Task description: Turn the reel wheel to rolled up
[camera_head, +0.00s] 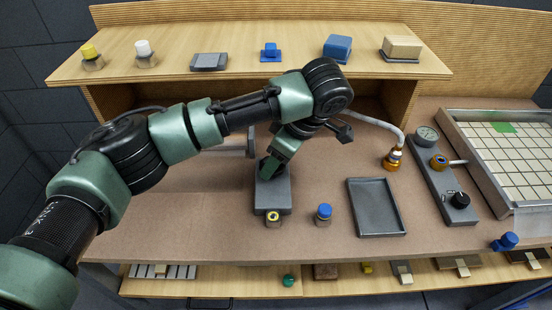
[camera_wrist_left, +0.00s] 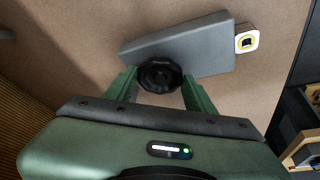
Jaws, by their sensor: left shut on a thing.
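The black, lobed reel wheel (camera_wrist_left: 160,74) sits on one end of a grey block (camera_wrist_left: 205,48) in the left wrist view. My left gripper (camera_wrist_left: 160,86) has one green finger on each side of the wheel and is shut on it. In the head view, my left gripper (camera_head: 268,170) reaches down onto the far end of the same grey block (camera_head: 272,195), and the wheel is hidden behind it there. A small tab with a yellow ring (camera_head: 273,217) shows at the block's near end. My right gripper is not in view.
A blue-capped piece (camera_head: 324,214) and an empty dark tray (camera_head: 377,208) stand right of the block. Farther right are a grey panel with a gauge (camera_head: 427,136) and a gridded bed (camera_head: 480,143). A wooden shelf (camera_head: 240,70) holds several objects behind. The bench's left front is clear.

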